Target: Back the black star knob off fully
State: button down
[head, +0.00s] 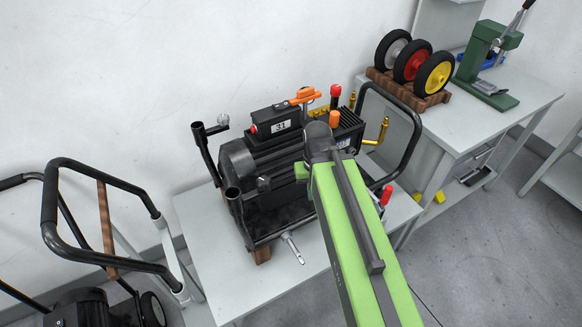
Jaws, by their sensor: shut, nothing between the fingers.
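A pressure washer with a black finned motor (238,160) stands on a light grey table. A small dark lobed knob (264,184), which looks like the black star knob, sits on its near side, right of an open black tube end (232,194). Its thread is too small to make out. My green arm reaches up from the bottom, and its dark elbow joint covers the right middle of the washer. A short green part shows just left of the arm, right of the knob. My gripper's fingers do not show; the arm or machine may hide them.
A black tube frame (417,130) rises at the washer's right, and a bent tube (204,152) at its left. A silver fitting (292,248) sticks out in front. Wheels on a wooden rack (440,98) and a green press (484,62) stand on the right bench. A cart (105,262) stands left.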

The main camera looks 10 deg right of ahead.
aim_at(264, 183)
jog(key=z, duration=0.55)
jog(key=k, duration=1.55)
jog(key=u, duration=0.55)
jog(key=i, duration=1)
jog(key=u, duration=0.05)
